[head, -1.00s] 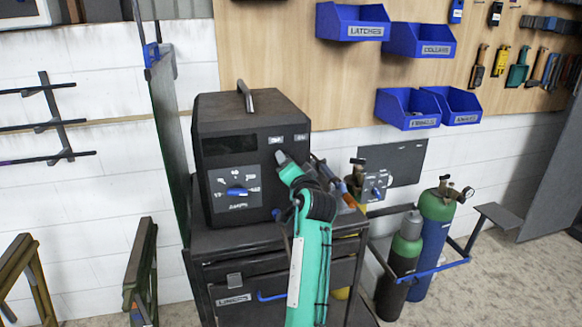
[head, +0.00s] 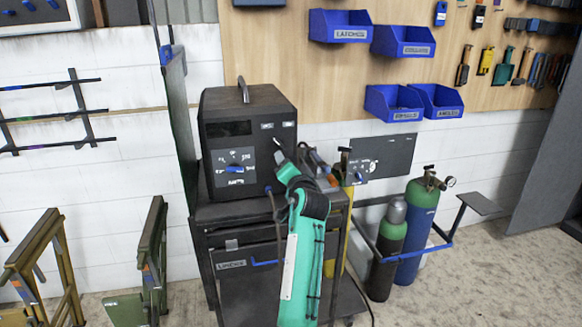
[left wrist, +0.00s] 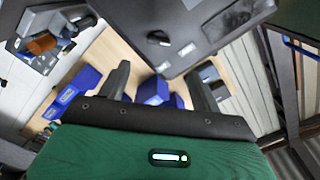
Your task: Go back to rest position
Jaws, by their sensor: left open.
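In the head view one teal arm of mine rises from the bottom centre, its end (head: 281,152) in front of the right part of a black power-source box (head: 215,150). The box stands on a dark cart (head: 240,290) with a drawer and blue handle. The gripper jaws are too small to make out there. In the left wrist view my left gripper (left wrist: 157,82) has its two dark fingers spread apart with nothing between them. Beyond them are a dark panel with a knob (left wrist: 159,38) and blue bins (left wrist: 85,82). My right gripper is not seen.
Green-and-blue gas cylinders (head: 417,225) stand right of the cart, beside a blue rail. Folding trestles (head: 155,250) stand at left. Blue bins (head: 340,26) and tools hang on a wooden board (head: 265,40). Bare floor (head: 460,290) shows at lower right.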

